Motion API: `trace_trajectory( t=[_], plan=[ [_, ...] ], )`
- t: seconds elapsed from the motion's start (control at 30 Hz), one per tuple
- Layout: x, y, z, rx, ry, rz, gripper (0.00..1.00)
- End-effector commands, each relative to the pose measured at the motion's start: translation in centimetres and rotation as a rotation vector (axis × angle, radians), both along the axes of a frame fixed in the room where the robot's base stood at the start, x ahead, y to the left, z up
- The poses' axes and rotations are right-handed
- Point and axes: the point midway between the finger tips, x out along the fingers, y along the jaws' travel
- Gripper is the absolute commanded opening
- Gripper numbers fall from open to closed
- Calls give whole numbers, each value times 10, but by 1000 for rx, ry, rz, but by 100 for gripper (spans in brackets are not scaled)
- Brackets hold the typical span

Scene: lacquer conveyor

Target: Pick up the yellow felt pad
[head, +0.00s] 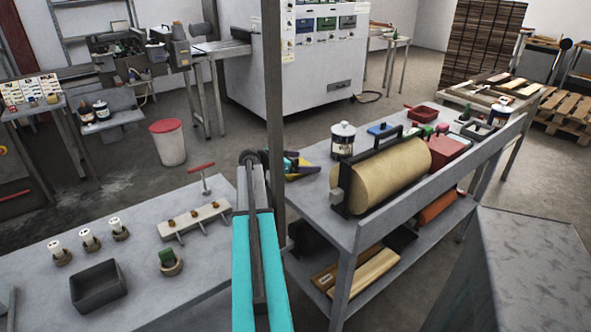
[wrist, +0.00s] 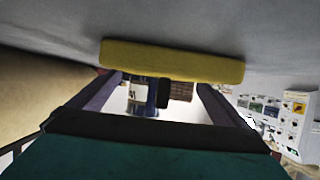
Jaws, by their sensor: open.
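The yellow felt pad (wrist: 172,62) is a long, flat bar on the grey tabletop (wrist: 60,28) in the wrist view. My gripper (wrist: 160,84) is open, its two fingers spread apart, with the pad crossing just at or beyond their tips. I cannot tell whether the fingers touch it. Nothing is held. In the head view, a bit of the yellow pad (head: 304,175) shows at the left end of the right-hand table, partly hidden by my gripper (head: 302,166).
A large tan roll (head: 388,173) on a black stand and a lidded white tin (head: 343,140) stand close to the pad's right. A blue item (head: 382,129) lies behind. A grey post (head: 273,110) rises left of the pad. A dark tray (head: 98,287) sits on the left table.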

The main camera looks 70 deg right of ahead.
Motion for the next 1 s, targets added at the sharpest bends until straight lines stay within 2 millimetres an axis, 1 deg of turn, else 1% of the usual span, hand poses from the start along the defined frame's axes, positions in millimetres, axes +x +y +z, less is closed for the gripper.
trace_trajectory(
  t=[0.13,0.17,0.4,0.77,0.87,1.0],
  plan=[
    [0,0,0,0,0,0,97],
    [0,0,0,0,0,0,94],
    [1,0,0,0,0,1,53],
    [1,0,2,0,0,1,52],
    [1,0,7,-1,-1,1,52],
    [1,0,19,-1,-2,1,52]
  ],
)
